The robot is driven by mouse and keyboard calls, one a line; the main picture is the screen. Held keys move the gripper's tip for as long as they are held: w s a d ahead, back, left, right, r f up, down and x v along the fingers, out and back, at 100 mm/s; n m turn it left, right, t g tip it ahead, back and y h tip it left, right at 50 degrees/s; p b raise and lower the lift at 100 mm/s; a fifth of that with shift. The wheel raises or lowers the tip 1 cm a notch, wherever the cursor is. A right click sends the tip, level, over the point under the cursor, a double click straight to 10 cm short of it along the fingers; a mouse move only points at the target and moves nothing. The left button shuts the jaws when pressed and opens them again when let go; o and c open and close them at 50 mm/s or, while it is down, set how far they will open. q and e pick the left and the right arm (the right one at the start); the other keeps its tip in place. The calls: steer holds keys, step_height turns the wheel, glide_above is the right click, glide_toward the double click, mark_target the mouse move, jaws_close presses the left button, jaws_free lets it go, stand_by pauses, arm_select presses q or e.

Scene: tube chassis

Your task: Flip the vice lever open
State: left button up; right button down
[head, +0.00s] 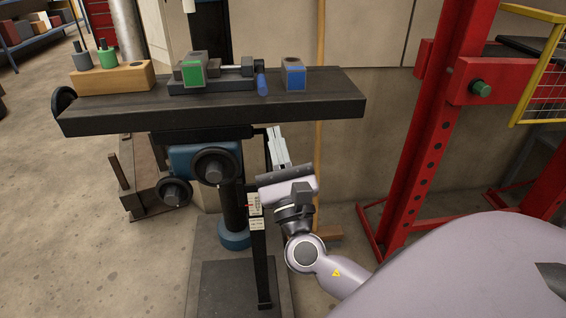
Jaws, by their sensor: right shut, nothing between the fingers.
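The vice (212,80) sits on the dark machine table (130,122), with a green-faced block at its left end. A blue lever handle (262,84) is at the vice's right end, pointing down toward the table's front edge. My right gripper (275,133) is shut and empty. It is just below the table's front edge, below the lever and apart from it, with its fingers pointing up. The fingertips are close to the underside of the table. My left gripper is out of view.
A blue-faced block (294,76) stands right of the lever. A wooden holder (112,79) with grey and green pieces is on the left of the table. A handwheel (215,166) is under the table. A red press frame (430,130) stands on the right.

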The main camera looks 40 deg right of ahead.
steer(key=r, duration=0.1)
steer(key=w+r+p, duration=0.1)
steer(key=r, duration=0.1)
steer(key=w+r, duration=0.1)
steer(key=shift+w+d+r, duration=0.1)
steer(key=shift+w+r, duration=0.05)
steer(key=shift+r, duration=0.2)
arm_select(q)
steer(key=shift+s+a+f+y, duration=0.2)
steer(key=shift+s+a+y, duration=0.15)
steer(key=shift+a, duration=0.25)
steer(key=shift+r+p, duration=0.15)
steer(key=shift+p, duration=0.2)
